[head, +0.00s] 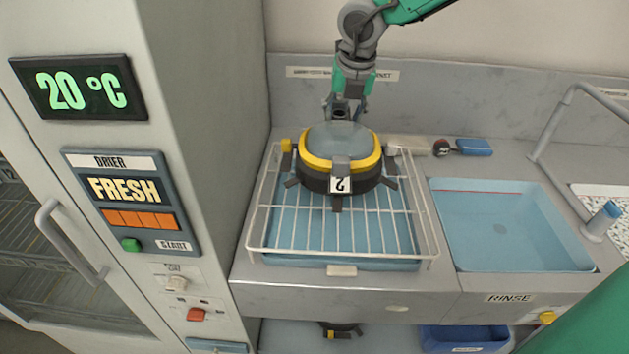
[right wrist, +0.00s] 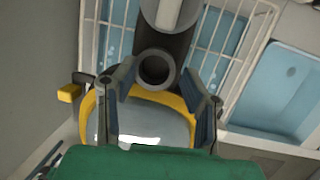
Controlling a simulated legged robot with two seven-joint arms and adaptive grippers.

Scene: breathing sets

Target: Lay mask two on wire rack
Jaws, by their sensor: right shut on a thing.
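Mask two (head: 340,165) has a yellow rim, a clear visor, a black body with short straps and a white tag with an inverted 2. It is level over the back middle of the wire rack (head: 262,215); I cannot tell whether it touches the wires. My right gripper (head: 345,110) is at the mask's far side, shut on it. In the right wrist view, the fingers (right wrist: 160,88) flank the mask's dark body, and the visor (right wrist: 140,122) and a yellow side knob (right wrist: 69,93) show. The grip contact is partly hidden. My left gripper is not in view.
The rack stands over a blue tray (head: 345,262); its front is bare. A drier (head: 125,190) reading 20 °C stands close on the left. A blue rinse basin (head: 505,230) is at right, with a blue-handled brush (head: 465,147) behind. Another mask (head: 340,329) shows below the counter.

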